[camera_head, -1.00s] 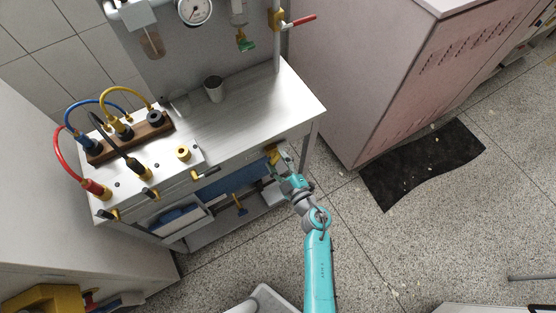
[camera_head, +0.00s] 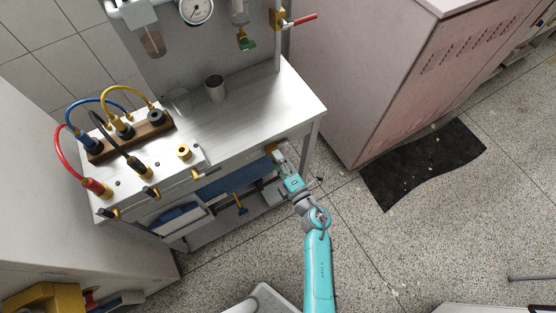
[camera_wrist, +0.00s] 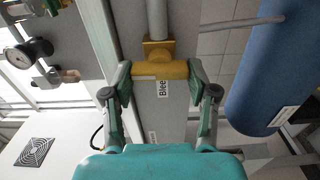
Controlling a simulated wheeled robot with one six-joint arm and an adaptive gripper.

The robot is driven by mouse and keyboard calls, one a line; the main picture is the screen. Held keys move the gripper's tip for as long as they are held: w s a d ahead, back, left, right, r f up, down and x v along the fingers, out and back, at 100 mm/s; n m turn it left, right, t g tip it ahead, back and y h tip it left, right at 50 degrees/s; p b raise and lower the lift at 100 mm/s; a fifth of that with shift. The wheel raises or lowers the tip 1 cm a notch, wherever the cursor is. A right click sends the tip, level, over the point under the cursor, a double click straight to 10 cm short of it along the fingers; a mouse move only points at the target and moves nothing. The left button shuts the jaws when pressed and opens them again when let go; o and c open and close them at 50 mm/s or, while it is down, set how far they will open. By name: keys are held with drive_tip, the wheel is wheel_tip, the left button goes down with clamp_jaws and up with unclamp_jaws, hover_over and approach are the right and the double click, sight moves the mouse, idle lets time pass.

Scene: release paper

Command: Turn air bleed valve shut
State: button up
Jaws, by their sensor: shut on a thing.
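The air bleed valve has a yellow handle (camera_wrist: 160,70) on a yellow body (camera_wrist: 158,49) at the end of a grey pipe in the wrist view. A white label with the letters "Blee" (camera_wrist: 163,88) sits right by the handle, partly cut off. My gripper (camera_wrist: 161,76) has one finger on each side of the handle and is shut on it. In the head view my gripper (camera_head: 278,152) is at the bench's front edge near the right corner.
A blue tank (camera_wrist: 272,65) lies close to the right of my gripper in the wrist view. The metal bench (camera_head: 245,100) carries a cup (camera_head: 215,88) and a hose block (camera_head: 130,137). A pink cabinet (camera_head: 400,80) stands to the right. The floor in front is open.

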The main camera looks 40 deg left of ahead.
drive_tip(key=shift+s+n, duration=0.1)
drive_tip(key=shift+n, duration=0.2)
drive_tip(key=o, duration=1.2)
drive_tip(key=shift+c, duration=0.2)
drive_tip(key=v, duration=1.2)
